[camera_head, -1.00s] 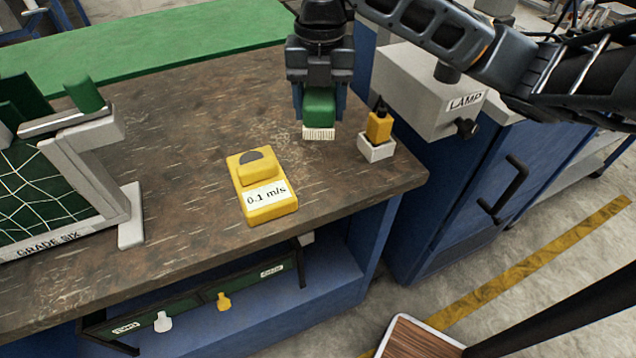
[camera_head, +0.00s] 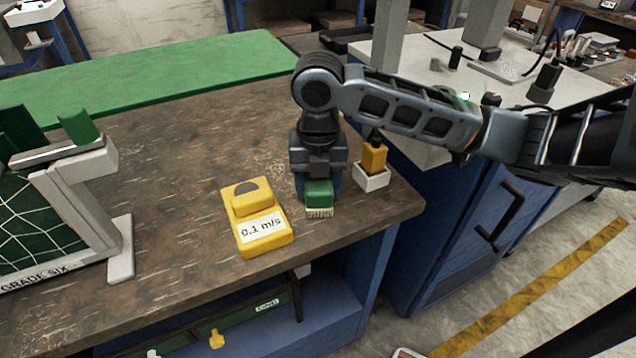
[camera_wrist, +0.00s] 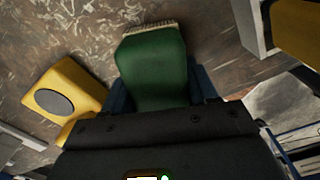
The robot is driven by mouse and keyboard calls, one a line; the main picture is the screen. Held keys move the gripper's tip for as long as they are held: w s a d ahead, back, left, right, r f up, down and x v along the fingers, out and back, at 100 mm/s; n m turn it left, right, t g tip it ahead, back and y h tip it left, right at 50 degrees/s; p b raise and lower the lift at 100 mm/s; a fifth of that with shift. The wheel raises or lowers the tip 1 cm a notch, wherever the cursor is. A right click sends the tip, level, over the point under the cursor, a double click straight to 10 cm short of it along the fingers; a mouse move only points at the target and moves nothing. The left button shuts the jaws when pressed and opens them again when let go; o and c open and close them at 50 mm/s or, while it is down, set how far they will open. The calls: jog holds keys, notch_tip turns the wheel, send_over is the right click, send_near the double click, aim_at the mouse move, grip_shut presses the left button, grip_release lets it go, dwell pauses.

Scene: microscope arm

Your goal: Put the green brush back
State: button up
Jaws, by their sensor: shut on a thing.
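The green brush (camera_head: 319,194) has a green body and pale bristles. My gripper (camera_head: 318,186) is shut on it, with the bristles pointing down and toward the front of the brown bench. In the wrist view the green brush (camera_wrist: 153,62) sits between the dark blue fingers of my gripper (camera_wrist: 160,90), its bristle edge at the far end. I cannot tell whether the bristles touch the bench top. The brush is between the yellow 0.1 m/s device and the small white holder.
The yellow device (camera_head: 256,220) stands close at left; it also shows in the wrist view (camera_wrist: 65,98). A white holder (camera_head: 371,179) with a yellow-handled tool (camera_head: 374,157) is close at right. A grey stand with netting (camera_head: 98,190) is at far left. The brown bench (camera_head: 185,165) is clear behind.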

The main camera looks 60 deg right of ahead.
jog(key=shift+f, duration=0.15)
jog(key=o, duration=0.9)
jog(key=shift+o, duration=0.2)
notch_tip(320, 180, up, 12)
jog(key=shift+r, duration=0.2)
